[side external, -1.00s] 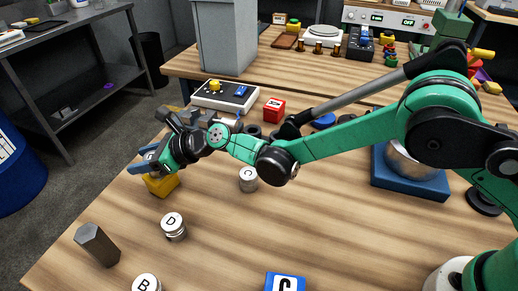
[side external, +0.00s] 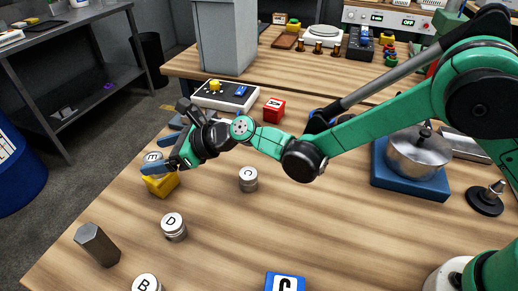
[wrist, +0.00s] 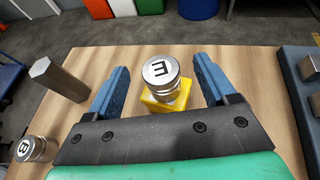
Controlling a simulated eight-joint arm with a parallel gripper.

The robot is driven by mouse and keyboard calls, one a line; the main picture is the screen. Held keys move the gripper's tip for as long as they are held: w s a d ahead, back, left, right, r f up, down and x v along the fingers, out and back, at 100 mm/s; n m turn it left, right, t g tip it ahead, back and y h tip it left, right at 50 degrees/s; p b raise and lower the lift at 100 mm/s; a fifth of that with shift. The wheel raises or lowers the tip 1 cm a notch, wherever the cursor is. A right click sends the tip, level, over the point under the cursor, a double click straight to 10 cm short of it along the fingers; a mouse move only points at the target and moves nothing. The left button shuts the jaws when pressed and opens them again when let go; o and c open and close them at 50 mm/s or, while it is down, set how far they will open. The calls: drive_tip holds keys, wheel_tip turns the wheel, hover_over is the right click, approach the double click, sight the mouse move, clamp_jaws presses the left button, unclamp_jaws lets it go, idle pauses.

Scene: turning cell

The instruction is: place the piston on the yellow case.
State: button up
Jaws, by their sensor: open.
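A silver piston marked E (wrist: 160,75) stands upright on top of the yellow case (wrist: 150,101) in the wrist view. In the side view the piston's top (side external: 153,157) shows above the yellow case (side external: 160,187), partly hidden by my gripper. My gripper (side external: 160,155) is open, with its blue fingers spread on either side of the piston. In the wrist view there is a gap between each finger and the piston, and my gripper (wrist: 160,78) holds nothing.
Pistons C (side external: 248,179), D (side external: 173,227) and B (side external: 146,283) stand on the wooden table. A dark hexagonal post (side external: 97,244) stands near the left edge. A blue block (side external: 285,281) and a red block (side external: 273,110) are also there. A pot (side external: 419,153) sits at right.

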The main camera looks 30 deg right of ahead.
drive_tip(key=s+d+r+n+h, duration=0.35)
drive_tip(key=d+n, duration=0.35)
drive_tip(key=d, duration=0.3)
drive_tip(key=s+d+r+n+h, duration=0.3)
drive_tip(key=s+d+r+n, duration=0.25)
drive_tip(key=d, duration=0.55)
drive_tip(key=s+d+f+n+h, duration=0.2)
drive_tip(key=s+d+n+h, duration=0.3)
drive_tip(key=d+n, duration=0.6)
drive_tip(key=s+n, duration=0.1)
drive_tip(key=s, duration=0.1)
drive_tip(key=shift+s+d, duration=0.35)
drive_tip(key=shift+s, duration=0.05)
